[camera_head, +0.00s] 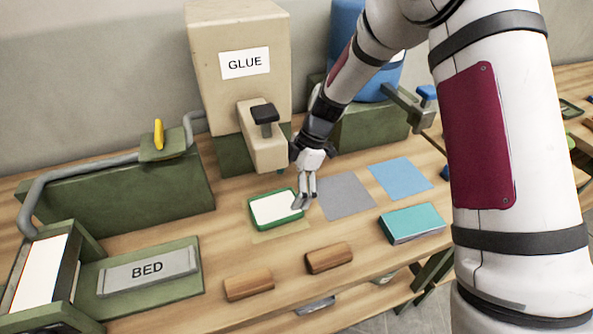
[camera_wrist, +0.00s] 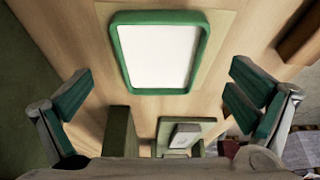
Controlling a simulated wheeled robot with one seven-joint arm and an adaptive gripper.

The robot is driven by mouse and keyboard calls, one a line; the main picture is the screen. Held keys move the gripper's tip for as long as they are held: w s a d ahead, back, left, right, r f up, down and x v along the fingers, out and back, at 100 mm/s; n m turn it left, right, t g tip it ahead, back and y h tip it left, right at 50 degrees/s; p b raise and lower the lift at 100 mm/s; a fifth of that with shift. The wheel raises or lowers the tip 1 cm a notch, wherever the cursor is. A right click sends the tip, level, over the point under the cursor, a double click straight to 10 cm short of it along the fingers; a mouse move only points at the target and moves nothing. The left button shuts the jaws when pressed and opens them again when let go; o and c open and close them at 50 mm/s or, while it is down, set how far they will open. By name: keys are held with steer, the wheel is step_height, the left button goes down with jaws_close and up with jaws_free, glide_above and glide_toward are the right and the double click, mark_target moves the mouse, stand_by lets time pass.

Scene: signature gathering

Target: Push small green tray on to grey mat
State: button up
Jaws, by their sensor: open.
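The small green tray (camera_head: 275,209) with a white inside sits on the wooden bench below the glue dispenser. Part of a tan mat shows under its front edge. The grey mat (camera_head: 345,196) lies flat to the right of the tray, apart from it. My gripper (camera_head: 304,204) is low over the bench at the tray's right edge, between tray and grey mat; I cannot tell whether it touches. In the wrist view the tray (camera_wrist: 160,12) lies ahead, between my widely spread fingers (camera_wrist: 160,112), which hold nothing.
The glue dispenser (camera_head: 238,100) stands behind the tray. A blue mat (camera_head: 400,178) and a teal-topped block (camera_head: 412,224) are at the right. Two wooden blocks (camera_head: 249,284) (camera_head: 329,257) lie near the front edge. The BED fixture (camera_head: 150,271) is at left.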

mark_target(280, 208)
steer(key=shift+p+x, duration=0.3)
steer(key=shift+x, duration=2.25)
steer(key=c, duration=1.2)
